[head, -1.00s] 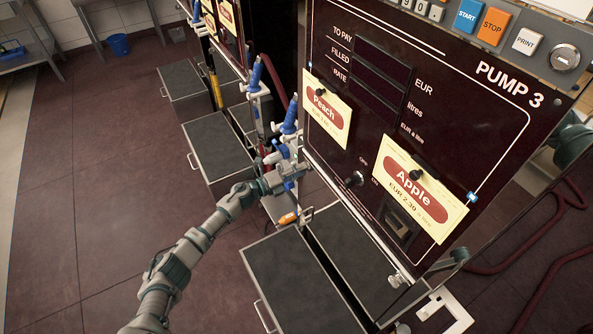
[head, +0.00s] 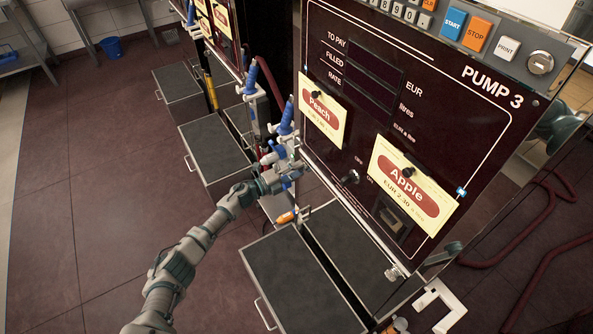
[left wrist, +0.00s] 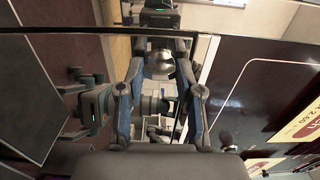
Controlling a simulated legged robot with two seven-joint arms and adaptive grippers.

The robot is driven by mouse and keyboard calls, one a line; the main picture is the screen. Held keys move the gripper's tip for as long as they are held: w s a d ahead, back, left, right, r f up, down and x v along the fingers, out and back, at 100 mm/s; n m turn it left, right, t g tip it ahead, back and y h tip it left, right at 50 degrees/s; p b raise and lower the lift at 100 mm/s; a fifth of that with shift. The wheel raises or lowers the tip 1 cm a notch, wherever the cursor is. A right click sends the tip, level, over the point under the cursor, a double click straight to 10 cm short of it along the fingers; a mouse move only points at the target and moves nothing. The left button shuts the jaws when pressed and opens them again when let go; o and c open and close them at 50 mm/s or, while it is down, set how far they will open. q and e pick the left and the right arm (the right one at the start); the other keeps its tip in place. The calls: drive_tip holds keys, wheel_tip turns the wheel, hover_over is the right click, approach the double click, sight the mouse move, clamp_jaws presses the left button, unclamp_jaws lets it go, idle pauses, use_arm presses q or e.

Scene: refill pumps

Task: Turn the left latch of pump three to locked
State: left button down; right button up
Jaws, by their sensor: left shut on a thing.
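Pump three (head: 450,120) stands at the right in the head view, with a dark front panel marked PUMP 3. My left gripper (head: 291,170) is at the panel's lower left corner, in front of the left latch, which it hides in this view. In the left wrist view my left gripper (left wrist: 162,58) has its two fingers on either side of a rounded metal knob (left wrist: 162,70), which seems to be the left latch. The gripper is shut on it. The latch's exact angle cannot be told.
A similar metal knob (head: 397,272) sits at the panel's lower right corner. Blue nozzles (head: 286,118) hang just left of the panel, close to my gripper. The floor (head: 100,200) at the left is clear.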

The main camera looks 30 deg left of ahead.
use_arm(q)
drive_tip(key=c, duration=0.8)
unclamp_jaws()
drive_tip(key=shift+w+a, duration=0.1)
drive_tip(key=shift+a, duration=0.2)
drive_tip(key=shift+o, duration=0.2)
drive_tip(key=shift+f, duration=0.15)
drive_tip(key=v, duration=1.2)
drive_tip(key=shift+f, duration=0.15)
drive_tip(key=shift+a, duration=0.1)
